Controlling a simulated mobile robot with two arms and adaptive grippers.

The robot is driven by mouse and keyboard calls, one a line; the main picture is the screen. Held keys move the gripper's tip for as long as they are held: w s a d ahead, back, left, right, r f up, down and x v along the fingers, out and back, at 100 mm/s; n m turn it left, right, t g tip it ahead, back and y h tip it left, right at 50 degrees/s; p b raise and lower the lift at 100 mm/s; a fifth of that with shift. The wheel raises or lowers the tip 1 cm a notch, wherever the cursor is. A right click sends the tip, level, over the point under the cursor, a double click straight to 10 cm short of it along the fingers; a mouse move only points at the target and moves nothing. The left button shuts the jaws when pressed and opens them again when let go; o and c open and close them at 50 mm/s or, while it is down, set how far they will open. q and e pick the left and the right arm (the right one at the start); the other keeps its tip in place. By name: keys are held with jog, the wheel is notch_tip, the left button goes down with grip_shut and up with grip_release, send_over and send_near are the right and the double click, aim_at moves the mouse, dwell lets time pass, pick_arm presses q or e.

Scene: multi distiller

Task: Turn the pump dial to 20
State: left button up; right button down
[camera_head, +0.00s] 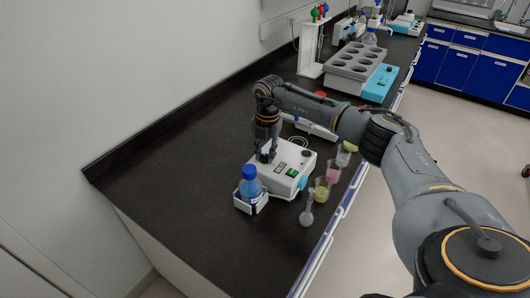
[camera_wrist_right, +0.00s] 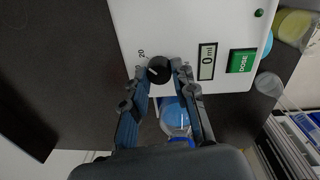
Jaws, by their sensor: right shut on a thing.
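The pump is a white box (camera_head: 303,157) on the black bench, and its top panel fills the upper part of the right wrist view (camera_wrist_right: 150,20). Its round black dial (camera_wrist_right: 159,70) has the number 20 (camera_wrist_right: 141,53) printed at its upper left. Where the dial's pointer stands is hard to tell. The display (camera_wrist_right: 207,61) reads 0 ml, beside a green DOSE button (camera_wrist_right: 241,61). My right gripper (camera_wrist_right: 160,72) is shut on the dial, one finger on each side; in the head view the gripper (camera_head: 266,156) covers the dial. My left gripper is not in view.
A blue-capped bottle (camera_head: 250,184) in a white holder stands against the pump's near side. Flasks with pink (camera_head: 333,174) and yellow (camera_head: 321,190) liquid and a clear flask (camera_head: 307,217) line the right edge. A grey rack (camera_head: 352,65) stands behind. The bench's left part is clear.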

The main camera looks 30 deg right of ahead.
aim_at(267, 157)
dwell(0.3)
jog(key=c, duration=1.1)
grip_release()
jog(key=shift+o, duration=0.2)
notch_tip(267, 157, up, 12)
jog(key=shift+s+d, duration=0.25)
